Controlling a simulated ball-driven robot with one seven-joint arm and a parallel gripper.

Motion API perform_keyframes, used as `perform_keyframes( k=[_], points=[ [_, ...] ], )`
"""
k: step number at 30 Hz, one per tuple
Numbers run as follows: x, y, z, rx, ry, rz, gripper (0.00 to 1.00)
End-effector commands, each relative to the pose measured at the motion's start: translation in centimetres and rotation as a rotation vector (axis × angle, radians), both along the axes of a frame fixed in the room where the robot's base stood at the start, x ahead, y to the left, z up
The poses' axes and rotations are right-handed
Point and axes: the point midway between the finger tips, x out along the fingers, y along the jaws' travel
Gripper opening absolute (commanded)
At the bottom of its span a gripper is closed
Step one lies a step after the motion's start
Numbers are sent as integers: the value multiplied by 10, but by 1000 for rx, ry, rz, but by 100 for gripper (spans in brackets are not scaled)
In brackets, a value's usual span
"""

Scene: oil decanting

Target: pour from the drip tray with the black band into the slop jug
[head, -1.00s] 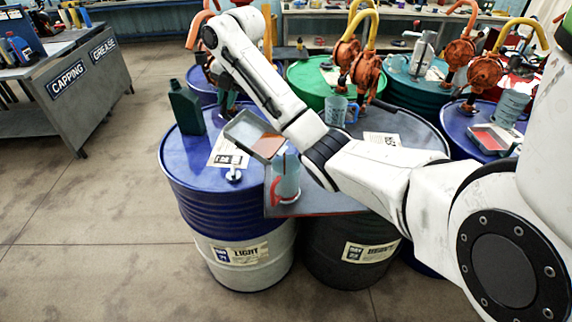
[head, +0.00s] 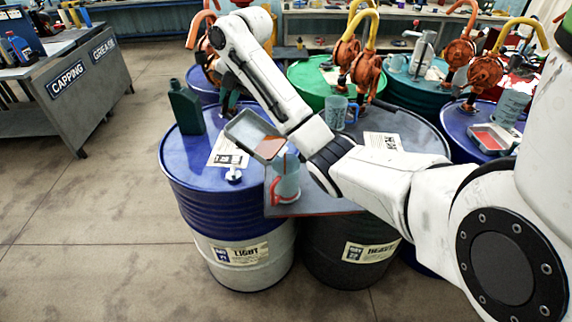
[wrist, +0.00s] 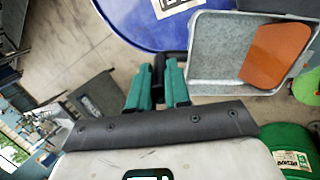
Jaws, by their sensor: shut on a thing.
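My gripper (wrist: 159,74), with green fingers, is shut on the black grip of a grey metal drip tray (wrist: 205,72). A flat orange-brown pool (wrist: 275,55) lies toward the tray's far end in the wrist view. In the head view the tray (head: 243,131) is held tilted over the drums, its lower right corner at the top of a blue-grey jug with a red handle (head: 287,185). The jug stands upright on a grey board. I cannot tell whether liquid is falling into it, nor read a label on it.
A dark green bottle (head: 186,107) and a paper sheet are on the blue drum (head: 205,185). Another jug (head: 335,113) stands behind my arm. A second tray with red liquid (head: 491,139) and a jug (head: 510,106) sit on the right blue drum.

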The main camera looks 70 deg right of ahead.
Motion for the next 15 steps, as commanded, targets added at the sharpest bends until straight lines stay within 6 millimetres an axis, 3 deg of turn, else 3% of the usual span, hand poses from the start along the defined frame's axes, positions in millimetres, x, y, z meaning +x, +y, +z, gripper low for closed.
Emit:
perform_keyframes(
  k=[15],
  points=[
    [-4, 0, 2, -3, -27, -1, 0]
  ],
)
